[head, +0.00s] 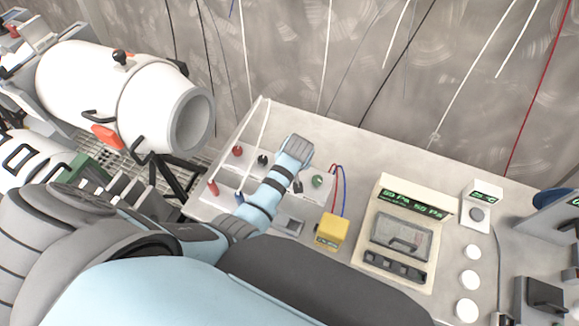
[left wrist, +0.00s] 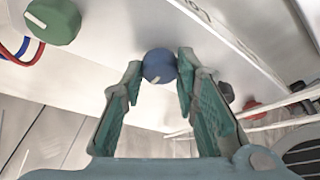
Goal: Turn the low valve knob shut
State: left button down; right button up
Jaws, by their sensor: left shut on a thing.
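A round blue knob (left wrist: 158,66) with a pale mark sits between the two fingertips of my left gripper (left wrist: 159,70) in the left wrist view. The fingers touch it from both sides. In the head view my left arm reaches over the grey-white panel, and its wrist (head: 298,150) hides the gripper and the held knob. A green knob (head: 318,181) is just right of the wrist; it also shows in the left wrist view (left wrist: 52,20). A red knob (head: 237,151) and a black knob (head: 262,160) are to the left. My right gripper is not in view.
A yellow box (head: 331,231) with red and blue wires stands right of the arm. Further right is an instrument with a green readout (head: 412,203). A large white cylinder (head: 130,95) is at the left. A wall with hanging cables closes off the back.

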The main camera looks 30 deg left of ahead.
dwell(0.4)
pick_arm(q)
jog(key=c, duration=1.2)
grip_release()
jog(key=shift+c, duration=0.2)
jog(key=shift+d+r, duration=0.15)
jog(key=shift+r, duration=0.2)
jog(key=v, duration=0.7)
jog(key=shift+s+f, duration=0.1)
